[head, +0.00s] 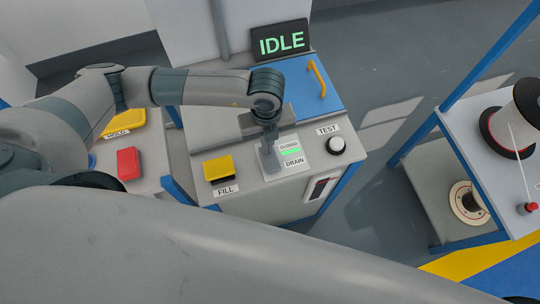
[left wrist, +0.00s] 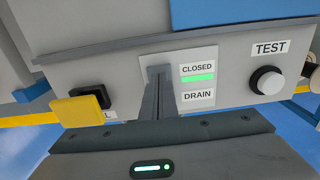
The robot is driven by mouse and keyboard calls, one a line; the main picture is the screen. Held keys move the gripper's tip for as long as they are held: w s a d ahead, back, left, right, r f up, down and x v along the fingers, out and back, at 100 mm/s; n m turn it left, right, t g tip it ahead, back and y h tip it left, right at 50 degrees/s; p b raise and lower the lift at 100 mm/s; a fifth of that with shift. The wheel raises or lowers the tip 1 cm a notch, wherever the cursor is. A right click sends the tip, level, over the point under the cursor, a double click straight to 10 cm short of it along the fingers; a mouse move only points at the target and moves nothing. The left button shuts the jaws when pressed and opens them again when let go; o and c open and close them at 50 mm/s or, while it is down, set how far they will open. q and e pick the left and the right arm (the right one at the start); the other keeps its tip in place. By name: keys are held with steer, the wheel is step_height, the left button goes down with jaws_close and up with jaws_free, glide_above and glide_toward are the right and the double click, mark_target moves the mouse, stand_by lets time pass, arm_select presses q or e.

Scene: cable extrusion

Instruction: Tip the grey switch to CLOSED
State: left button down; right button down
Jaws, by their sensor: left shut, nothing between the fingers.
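My left gripper (head: 268,168) reaches down to the drain panel on the machine's top. It is shut with nothing between its fingers. In the left wrist view, its narrow grey fingers (left wrist: 163,98) reach onto the light plate (left wrist: 198,54), left of the CLOSED label (left wrist: 197,68). A lit green bar (left wrist: 198,78) sits under CLOSED, above the DRAIN label (left wrist: 197,96). The grey switch is at the fingertips and mostly hidden; I cannot tell its outline or tilt from the fingers, nor whether they touch. My right gripper is not in view.
A yellow FILL lever (head: 218,168) stands close left of the panel. A white TEST button (head: 337,145) is to the right. Behind is a blue lid with a yellow handle (head: 317,78). The display (head: 280,41) reads IDLE. A spool stand (head: 480,130) is at the right.

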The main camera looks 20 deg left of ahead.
arm_select(q)
step_height(320, 180, up, 7)
steer(key=p, duration=0.4)
stand_by(0.4)
steer(key=shift+s+f, duration=0.1)
steer(key=shift+f, duration=0.05)
stand_by(0.6)
